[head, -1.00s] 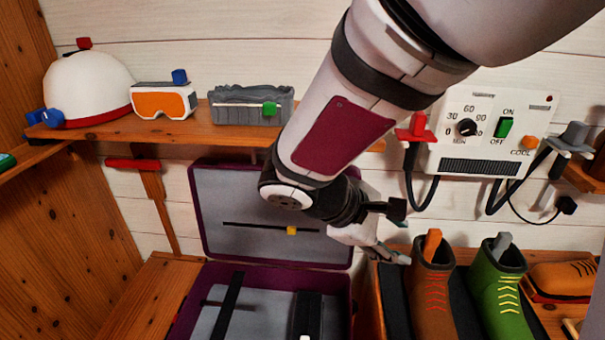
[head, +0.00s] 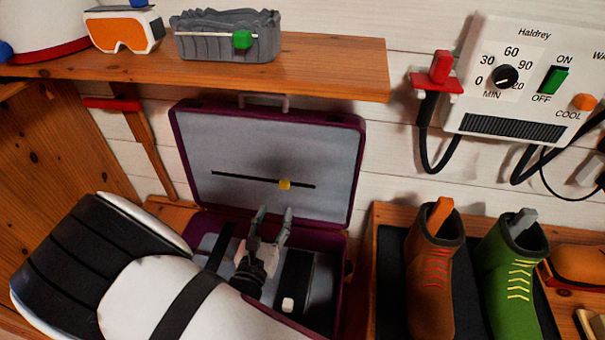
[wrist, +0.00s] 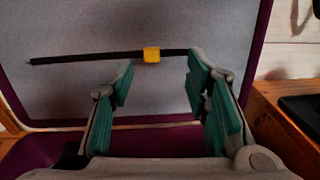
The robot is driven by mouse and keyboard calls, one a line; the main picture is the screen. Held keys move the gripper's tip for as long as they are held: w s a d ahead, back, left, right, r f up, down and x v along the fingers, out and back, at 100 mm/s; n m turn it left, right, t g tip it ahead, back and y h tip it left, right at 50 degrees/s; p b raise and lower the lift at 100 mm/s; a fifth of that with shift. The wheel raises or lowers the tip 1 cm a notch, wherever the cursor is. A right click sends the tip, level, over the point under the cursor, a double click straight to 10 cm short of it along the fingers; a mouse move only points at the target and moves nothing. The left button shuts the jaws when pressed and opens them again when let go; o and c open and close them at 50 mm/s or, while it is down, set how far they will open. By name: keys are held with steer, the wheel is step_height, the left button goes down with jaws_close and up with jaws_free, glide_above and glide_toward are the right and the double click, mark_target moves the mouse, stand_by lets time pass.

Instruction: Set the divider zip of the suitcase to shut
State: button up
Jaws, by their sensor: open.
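The suitcase (head: 357,150) is purple and stands open, with its grey-lined lid upright. A black zip track (head: 245,178) runs across the lid's divider panel. Its yellow slider (head: 285,184) sits right of the track's middle, with track visible on both sides. In the wrist view the yellow slider (wrist: 151,54) shows beyond and between my fingers, and the right finger covers the track's right end. My gripper (head: 274,216) is open and empty, over the suitcase base and below the slider in the picture. Its green-padded fingers (wrist: 160,92) point at the lid, apart from the slider.
A wooden shelf (head: 335,68) with goggles (head: 124,31) and a grey case (head: 226,46) is above the lid. Right of the suitcase, a tray (head: 385,240) holds brown (head: 432,275) and green boots (head: 512,285). Black straps (head: 295,280) cross the suitcase base.

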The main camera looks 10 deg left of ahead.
mark_target(284, 183)
steer(key=shift+n+y, duration=0.5)
steer(key=w, duration=0.4)
steer(key=w+a+f, duration=0.1)
steer(key=w, duration=0.8)
steer(key=shift+w+a+f, duration=0.15)
steer(key=shift+w+a, duration=0.05)
jaws_close()
